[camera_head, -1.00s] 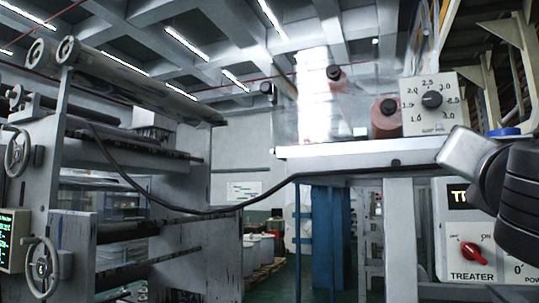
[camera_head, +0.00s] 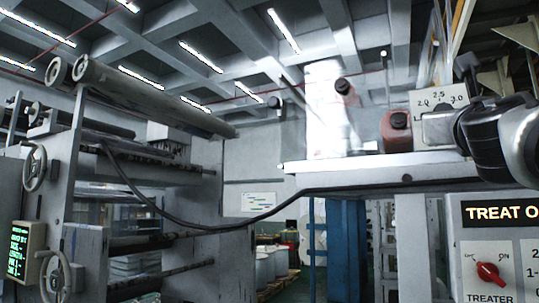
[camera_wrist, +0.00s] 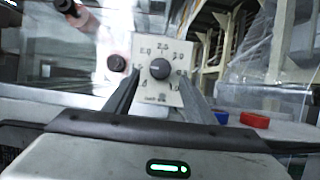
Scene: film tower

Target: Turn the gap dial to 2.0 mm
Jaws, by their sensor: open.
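The gap dial is a dark round knob (camera_wrist: 160,68) on a pale square plate (camera_wrist: 158,92) with numbers around it. In the wrist view the knob lies between the ends of my open gripper (camera_wrist: 161,77), which holds nothing. I cannot tell whether the fingertips touch the knob. The pointer's setting is too small to read. In the head view the top of the plate (camera_head: 425,101) shows 2.0, 2.5 and 3.0. My gripper (camera_head: 440,129) covers its lower part and the knob.
Blue (camera_wrist: 221,117) and red (camera_wrist: 254,120) pieces lie right of the dial. Below is the treater panel with a red switch (camera_head: 488,271). Rollers (camera_head: 150,95) stand at left.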

